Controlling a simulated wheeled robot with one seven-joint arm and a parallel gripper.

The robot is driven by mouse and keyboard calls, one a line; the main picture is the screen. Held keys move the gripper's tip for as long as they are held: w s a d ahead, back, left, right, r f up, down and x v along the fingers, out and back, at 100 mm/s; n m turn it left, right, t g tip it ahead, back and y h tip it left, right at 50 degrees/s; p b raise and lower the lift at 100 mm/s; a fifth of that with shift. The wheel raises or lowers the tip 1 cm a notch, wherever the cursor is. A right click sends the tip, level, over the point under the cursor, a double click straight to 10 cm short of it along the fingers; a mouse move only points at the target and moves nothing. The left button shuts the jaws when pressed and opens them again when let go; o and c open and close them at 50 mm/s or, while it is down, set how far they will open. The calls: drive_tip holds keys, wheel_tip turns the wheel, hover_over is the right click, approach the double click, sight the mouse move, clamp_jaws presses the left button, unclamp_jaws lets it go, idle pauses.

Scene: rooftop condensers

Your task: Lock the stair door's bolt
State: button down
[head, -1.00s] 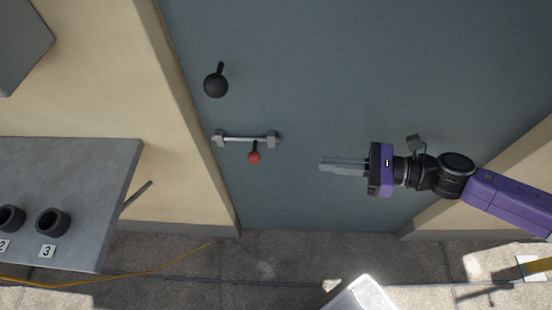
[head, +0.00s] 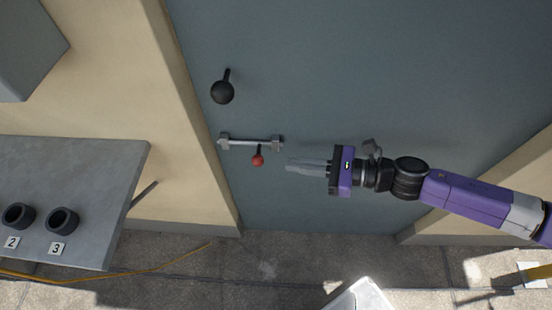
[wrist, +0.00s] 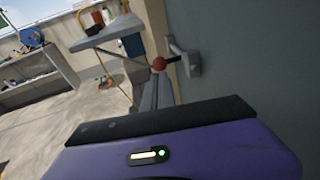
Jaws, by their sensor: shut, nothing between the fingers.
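The stair door (head: 330,70) is a blue-grey panel in a cream wall. Its bolt (head: 250,142) is a horizontal silver rod between two grey brackets, near the door's left edge. The bolt's red knob (head: 258,160) hangs below the rod. The knob also shows in the wrist view (wrist: 158,63), beyond the fingers, with a grey bracket (wrist: 192,64) beside it. My gripper (head: 290,165) is shut and empty. Its fingertips point left, a short way right of the knob and apart from it in the head view. Whether the rod enters the frame side is unclear.
A black ball handle (head: 222,92) is on the door above the bolt. A grey bench (head: 90,165) with numbered black cups (head: 62,220) stands left, a thin rod (head: 144,194) jutting from its edge. A yellow cable (head: 150,266) lies on the floor. A pale box (head: 360,298) is at the bottom.

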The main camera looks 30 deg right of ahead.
sight(258, 163)
drive_tip(key=shift+p+x, duration=0.45)
drive_tip(key=shift+x, duration=2.35)
drive_tip(key=shift+w+a, duration=0.65)
drive_tip(key=shift+a, duration=0.25)
drive_tip(key=shift+w+a, duration=0.65)
drive_tip(key=shift+a, duration=0.3)
drive_tip(key=shift+s, duration=0.1)
